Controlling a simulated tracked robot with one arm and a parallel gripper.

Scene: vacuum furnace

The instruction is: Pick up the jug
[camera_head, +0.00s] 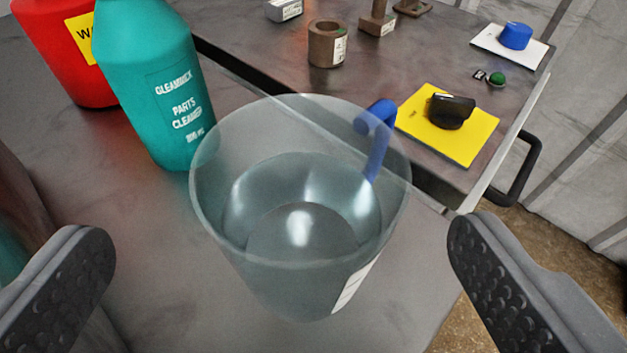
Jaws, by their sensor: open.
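The jug (290,270) is clear and see-through, with a wide round rim and a blue handle (378,150) on its far right side. It stands upright on the grey metal surface in the middle of the view. A white label shows on its lower right wall. My gripper (285,270) is open, with one dark padded finger at the lower left and one at the lower right. The jug lies between and beyond the fingers, and neither finger appears to touch it.
A teal cleaner bottle (165,90) stands close to the jug's left, with a red container (62,50) behind it. Beyond are a yellow plate with a black knob (452,112), a brown cylinder (327,45), a blue button (515,36), a green button (496,79) and a black handle (522,170).

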